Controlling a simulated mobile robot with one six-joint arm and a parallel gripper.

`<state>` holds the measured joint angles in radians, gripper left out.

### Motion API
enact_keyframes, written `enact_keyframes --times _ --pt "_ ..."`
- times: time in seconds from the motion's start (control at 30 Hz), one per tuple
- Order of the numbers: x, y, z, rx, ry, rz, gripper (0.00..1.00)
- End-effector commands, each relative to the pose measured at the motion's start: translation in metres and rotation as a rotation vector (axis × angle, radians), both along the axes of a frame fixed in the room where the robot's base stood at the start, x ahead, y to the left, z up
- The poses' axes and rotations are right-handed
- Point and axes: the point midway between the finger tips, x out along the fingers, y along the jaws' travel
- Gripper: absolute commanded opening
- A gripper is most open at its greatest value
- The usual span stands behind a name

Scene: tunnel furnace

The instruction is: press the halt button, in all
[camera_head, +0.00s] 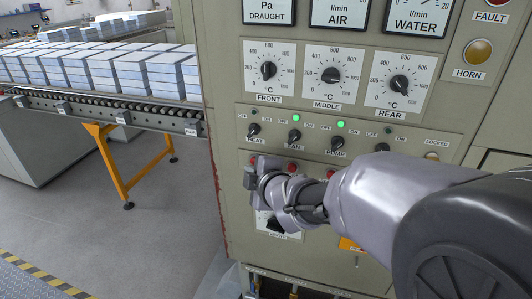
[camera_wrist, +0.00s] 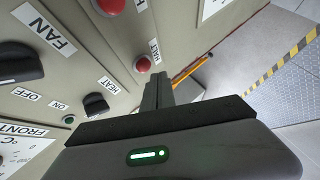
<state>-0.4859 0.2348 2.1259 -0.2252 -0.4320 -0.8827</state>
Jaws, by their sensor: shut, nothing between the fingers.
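The red halt button (camera_wrist: 143,64) sticks out of the beige panel in the wrist view, with the label HALT beside it. My gripper (camera_wrist: 158,78) is shut and empty, its fingertips just below and right of this button in that picture. Whether they touch the button cannot be told. In the head view my gripper (camera_head: 250,172) is in front of the panel below the HEAT knob (camera_head: 254,130), and the halt button is mostly hidden behind it.
Another red button (camera_head: 292,167) sits to the right in the head view. Knobs for FAN (camera_head: 295,135) and PUMP (camera_head: 338,144) are above, with green lamps lit. A roller conveyor (camera_head: 110,105) with stacked blocks stands left; the floor below it is mostly open.

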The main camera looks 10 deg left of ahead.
Motion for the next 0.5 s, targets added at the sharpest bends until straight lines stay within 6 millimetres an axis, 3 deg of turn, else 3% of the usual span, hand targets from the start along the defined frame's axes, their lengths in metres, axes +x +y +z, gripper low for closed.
enact_keyframes --times 0.17,0.5 --pt "-0.002 0.000 -0.001 0.000 -0.001 0.000 0.00" --pt "-0.035 0.003 -0.003 0.001 -0.003 0.000 0.00"
